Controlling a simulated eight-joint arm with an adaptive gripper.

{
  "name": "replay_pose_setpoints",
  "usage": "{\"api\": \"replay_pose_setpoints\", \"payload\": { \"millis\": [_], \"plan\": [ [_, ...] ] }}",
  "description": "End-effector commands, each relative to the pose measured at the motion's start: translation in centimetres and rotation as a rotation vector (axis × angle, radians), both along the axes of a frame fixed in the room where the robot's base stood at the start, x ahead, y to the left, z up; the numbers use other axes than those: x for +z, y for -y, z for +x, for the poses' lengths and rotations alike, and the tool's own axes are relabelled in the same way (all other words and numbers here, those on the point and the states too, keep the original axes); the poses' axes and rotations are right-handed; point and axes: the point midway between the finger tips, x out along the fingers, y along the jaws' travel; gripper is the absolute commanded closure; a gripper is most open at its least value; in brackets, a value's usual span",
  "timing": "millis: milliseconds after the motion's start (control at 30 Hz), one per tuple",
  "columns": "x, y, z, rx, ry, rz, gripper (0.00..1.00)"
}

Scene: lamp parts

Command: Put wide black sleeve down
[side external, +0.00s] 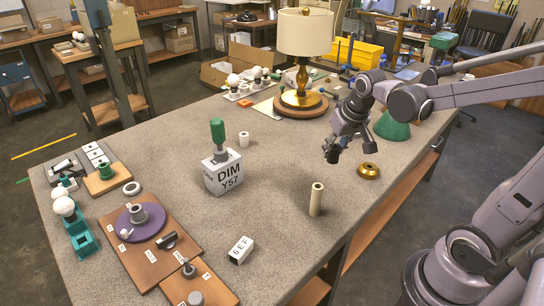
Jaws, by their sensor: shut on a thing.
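My gripper (342,147) is above the right part of the grey table, pointing down. It is shut on a small dark piece, the wide black sleeve (331,155), which shows at the fingertips. The sleeve looks held above the table, apart from its surface; the fingers hide part of it. A brass ring-shaped piece (369,171) lies on the table just right of the gripper. A tan upright tube (316,199) stands in front of and below the gripper.
A white DIM Y57 block (223,175) with a green-handled tool stands left. A lamp (303,40) on a round base stands behind, a green cone (391,127) right. A 6EF block (241,250) and wooden part boards (150,240) lie in front. The table (275,155) is clear between the DIM block and gripper.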

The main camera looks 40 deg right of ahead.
Motion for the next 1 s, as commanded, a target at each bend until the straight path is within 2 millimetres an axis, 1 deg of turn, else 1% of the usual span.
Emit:
{"api": "replay_pose_setpoints", "payload": {
  "millis": [33, 100, 200, 300, 467, 800, 900, 1000],
  "plan": [
    [0.0, -1.9, 0.9, 0.088, 0.002, 0.001, 0.97],
    [0.1, -4.1, 1.8, 0.192, 0.003, 0.001, 0.97],
    [0.1, -6.6, 2.6, 0.308, 0.007, 0.000, 0.97],
    [0.1, -8.2, 3.0, 0.382, 0.010, -0.002, 0.97],
    [-0.6, -10.2, 3.7, 0.424, 0.012, -0.002, 0.97],
    [-4.5, -16.4, 6.0, 0.423, 0.012, -0.002, 0.97],
    [-5.6, -18.0, 6.6, 0.422, 0.012, -0.003, 0.97],
    [-6.3, -19.1, 7.1, 0.419, 0.012, -0.002, 0.97]
  ]
}}
